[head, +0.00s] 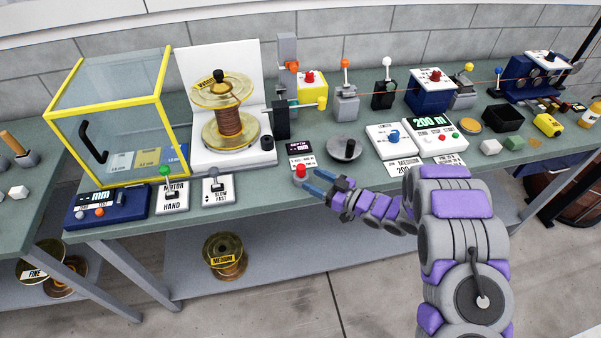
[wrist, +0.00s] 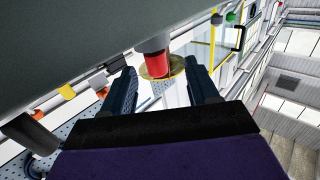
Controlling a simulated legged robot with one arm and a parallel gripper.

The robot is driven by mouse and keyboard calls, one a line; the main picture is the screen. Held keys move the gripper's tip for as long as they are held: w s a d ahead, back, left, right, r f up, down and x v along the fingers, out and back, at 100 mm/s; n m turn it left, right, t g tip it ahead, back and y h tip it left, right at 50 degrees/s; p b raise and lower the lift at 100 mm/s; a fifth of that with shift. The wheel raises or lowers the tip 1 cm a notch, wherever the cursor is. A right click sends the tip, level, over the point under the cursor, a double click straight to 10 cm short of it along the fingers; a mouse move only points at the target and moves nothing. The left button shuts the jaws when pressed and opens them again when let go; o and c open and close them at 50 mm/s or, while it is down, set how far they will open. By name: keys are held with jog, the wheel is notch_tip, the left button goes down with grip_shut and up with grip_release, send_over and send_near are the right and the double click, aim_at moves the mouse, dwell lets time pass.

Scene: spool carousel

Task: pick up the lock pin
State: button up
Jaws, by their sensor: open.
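A small red-headed piece, which looks like the lock pin (head: 301,171), is at the front edge of the bench, before the small black display. In the wrist view a red cylinder (wrist: 153,64) shows between and beyond my fingertips, with a brass disc (wrist: 176,66) behind it. My gripper (head: 313,179) is at the bench front, its blue fingers pointing left toward the red piece. In the wrist view my gripper (wrist: 164,82) is open, with a finger on each side and nothing clearly held. I cannot tell whether a finger touches the red piece.
A brass spool (head: 229,128) stands on a white stand (head: 186,70) behind and to the left. A grey disc (head: 346,148) with a black knob and a white counter box (head: 388,139) lie to the right. The lever boxes (head: 172,197) sit at the left front.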

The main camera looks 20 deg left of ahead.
aim_at(301, 170)
jog(key=shift+w+b+x, duration=0.15)
jog(key=shift+b+x, duration=0.25)
jog(key=shift+x, duration=1.2)
jog(key=shift+w+b+x, duration=0.2)
jog(key=shift+b+x, duration=0.2)
jog(key=shift+x, duration=1.15)
jog(key=shift+d+r, duration=0.1)
jog(key=shift+r, duration=0.1)
jog(key=c, duration=1)
